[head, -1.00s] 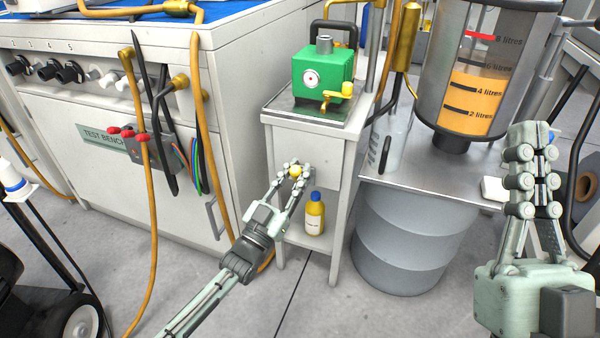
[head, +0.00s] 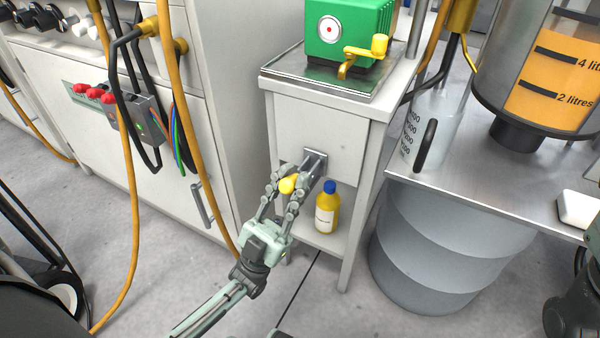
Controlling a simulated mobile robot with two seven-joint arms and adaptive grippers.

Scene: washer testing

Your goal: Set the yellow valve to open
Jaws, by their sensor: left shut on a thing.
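My right gripper is out of view; only a dark part of my right arm shows at the lower right edge.
The white stand (head: 320,135) bears a green box (head: 346,30) with a yellow crank (head: 365,53). A yellow bottle with a blue cap (head: 327,208) stands on its lower shelf, close to my left fingers. A grey drum (head: 430,250) is at right. Orange hoses hang at left.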

